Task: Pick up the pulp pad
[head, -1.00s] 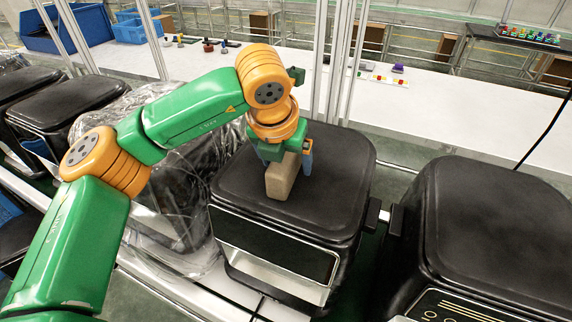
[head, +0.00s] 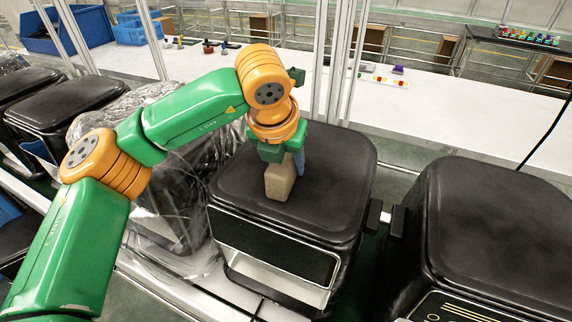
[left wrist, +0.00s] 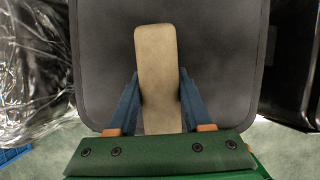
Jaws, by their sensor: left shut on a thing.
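The pulp pad (head: 280,180) is a tan block on the black top of the middle fryer (head: 335,190). My left gripper (head: 285,163) comes down over the pad from above, and its blue fingers are shut on it. In the left wrist view the pad (left wrist: 156,70) lies between the two blue fingers of the left gripper (left wrist: 159,98), which touch its sides. The pad's far end reaches past the fingertips over the fryer lid (left wrist: 220,50). Whether the pad touches the lid is hard to tell. My right gripper is not in view.
Another black fryer (head: 500,220) stands to the right, and a plastic-wrapped one (head: 175,200) to the left. Metal posts (head: 340,60) rise behind the middle fryer. A white table (head: 440,105) with small coloured items and blue bins (head: 135,31) is at the back.

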